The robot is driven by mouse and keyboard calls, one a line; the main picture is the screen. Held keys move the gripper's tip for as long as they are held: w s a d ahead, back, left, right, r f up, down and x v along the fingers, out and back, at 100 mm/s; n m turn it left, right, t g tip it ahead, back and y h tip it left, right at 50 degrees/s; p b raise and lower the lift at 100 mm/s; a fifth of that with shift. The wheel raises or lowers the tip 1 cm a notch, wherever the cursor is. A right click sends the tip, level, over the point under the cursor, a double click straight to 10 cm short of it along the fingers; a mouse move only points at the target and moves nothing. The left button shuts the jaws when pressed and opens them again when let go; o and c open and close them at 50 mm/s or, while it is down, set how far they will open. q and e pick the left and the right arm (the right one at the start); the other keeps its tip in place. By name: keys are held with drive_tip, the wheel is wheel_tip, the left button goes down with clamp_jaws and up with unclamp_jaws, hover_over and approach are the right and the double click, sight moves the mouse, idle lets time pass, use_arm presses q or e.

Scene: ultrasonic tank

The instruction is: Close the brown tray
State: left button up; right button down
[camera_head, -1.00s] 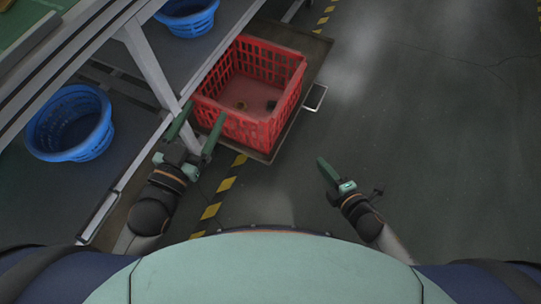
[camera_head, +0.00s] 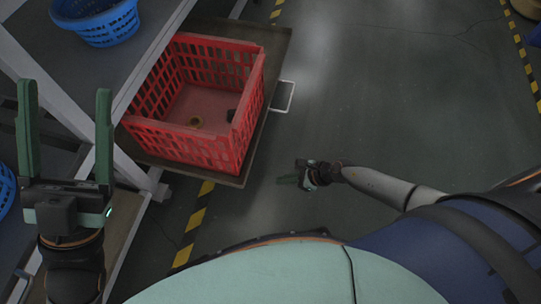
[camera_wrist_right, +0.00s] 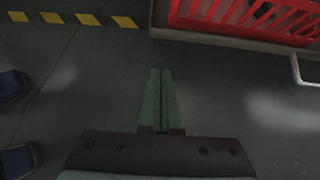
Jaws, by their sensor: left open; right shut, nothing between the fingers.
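The brown tray (camera_head: 277,42) sticks out from under the bench, with a red basket (camera_head: 190,142) standing on it. Its pale handle (camera_head: 292,97) is on the right edge. The wrist view shows the tray edge (camera_wrist_right: 230,42) along the top and the handle (camera_wrist_right: 297,74) at the far right. My right gripper (camera_head: 281,181) is shut and empty, below the handle in the head view and apart from tray and handle; its closed fingers also show in the wrist view (camera_wrist_right: 160,72). My left gripper (camera_head: 65,88) is open and empty by the bench, left of the basket.
Two small items lie in the basket. A blue basket (camera_head: 97,22) stands on the bench shelf, and another (camera_head: 5,188) is at the left edge. A white bench leg (camera_head: 45,90) is beside my left gripper. The floor (camera_head: 380,100) right of the tray is clear.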

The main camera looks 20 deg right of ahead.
sight(245, 181)
use_arm(q)
drive_tip(key=f+b, duration=0.1)
drive_tip(key=f, duration=0.1)
drive_tip(key=f+b, duration=0.3)
drive_tip(key=shift+w+d+f+b, duration=0.15)
drive_tip(key=shift+d+f+b, duration=0.15)
drive_tip(key=shift+d+f, duration=0.1)
use_arm(e)
drive_tip(key=w+a+f, duration=0.3)
drive_tip(key=a+f, duration=0.1)
drive_tip(key=a, duration=0.1)
drive_tip(key=w+a+f, duration=0.2)
drive_tip(key=a, duration=0.1)
drive_tip(key=shift+w+a, duration=0.2)
drive_tip(key=shift+w, duration=0.1)
use_arm(q)
drive_tip(key=shift+a, duration=0.1)
